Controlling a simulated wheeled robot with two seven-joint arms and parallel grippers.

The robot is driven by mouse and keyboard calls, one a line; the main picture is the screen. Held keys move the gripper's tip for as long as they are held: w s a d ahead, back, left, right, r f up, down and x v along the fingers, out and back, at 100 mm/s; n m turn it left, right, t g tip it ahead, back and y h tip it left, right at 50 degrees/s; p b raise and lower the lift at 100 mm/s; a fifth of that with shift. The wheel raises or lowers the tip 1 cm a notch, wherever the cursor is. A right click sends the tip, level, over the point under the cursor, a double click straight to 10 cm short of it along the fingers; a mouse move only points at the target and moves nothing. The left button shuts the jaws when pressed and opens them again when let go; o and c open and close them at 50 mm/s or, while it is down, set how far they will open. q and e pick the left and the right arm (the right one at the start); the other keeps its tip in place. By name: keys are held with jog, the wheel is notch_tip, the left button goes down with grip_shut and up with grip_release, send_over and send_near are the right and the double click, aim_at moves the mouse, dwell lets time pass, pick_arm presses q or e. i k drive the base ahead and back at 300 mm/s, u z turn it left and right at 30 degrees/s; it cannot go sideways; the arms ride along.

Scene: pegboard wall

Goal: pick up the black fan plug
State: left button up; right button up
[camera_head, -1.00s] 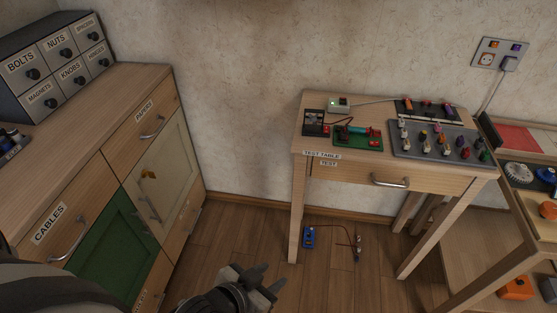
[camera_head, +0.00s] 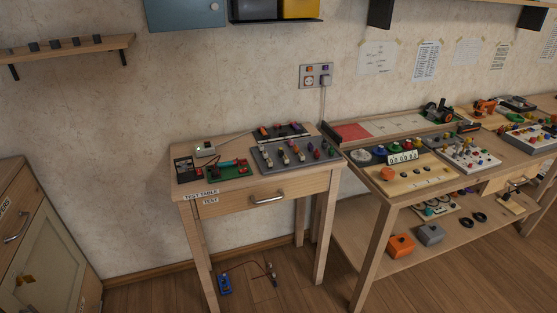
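I cannot single out the black fan plug for certain. A grey panel (camera_head: 296,153) on the test table holds several small plug-like pieces in grey, orange, purple, red and green. A dark strip (camera_head: 282,133) behind it carries a few more. On the floor under the table lies a blue block (camera_head: 224,284) with a thin cable running to a small dark piece (camera_head: 270,270), too small to identify. A plug (camera_head: 325,81) with a cord sits in the wall socket plate (camera_head: 316,75). Neither of my grippers is in view.
The test table (camera_head: 262,198) stands against the wall with a handled drawer. A long workbench (camera_head: 398,203) full of parts adjoins it on the right. A cabinet (camera_head: 43,241) is at the left. Open wooden floor (camera_head: 150,294) lies between cabinet and table.

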aim_at(215, 172)
jog(key=z, duration=0.4)
jog(key=i, duration=1.45)
jog(key=u, duration=0.6)
